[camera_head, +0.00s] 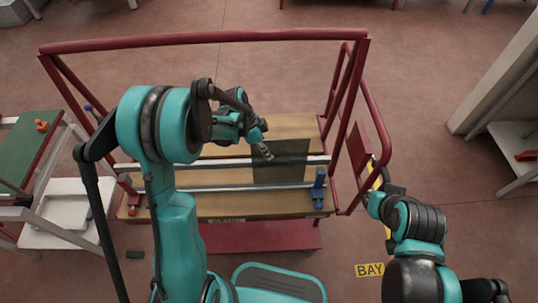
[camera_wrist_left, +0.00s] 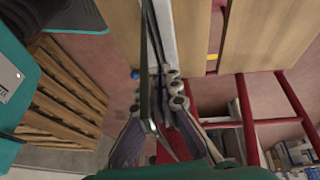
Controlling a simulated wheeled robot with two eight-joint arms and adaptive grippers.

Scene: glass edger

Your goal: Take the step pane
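The step pane (camera_head: 281,168) is a dark, see-through sheet standing upright at the right part of a wooden-backed rack (camera_head: 215,204). My left gripper (camera_head: 266,152) is at the pane's upper left part, its fingers overlapping the pane in the head view. In the left wrist view the pane (camera_wrist_left: 148,50) shows nearly edge-on as a thin dark strip running down to the left gripper (camera_wrist_left: 163,100). Whether the fingers press on it cannot be told. My right arm is at the lower right; its gripper (camera_head: 388,186) is small and partly hidden beside the rack's red side frame.
Red rails (camera_head: 200,38) surround the rack's back and right side. Blue and red clamps (camera_head: 319,188) sit on its front bar. A green-topped table (camera_head: 22,150) and white stand (camera_head: 65,210) are left. A yellow BAY sign (camera_head: 369,270) lies on open floor.

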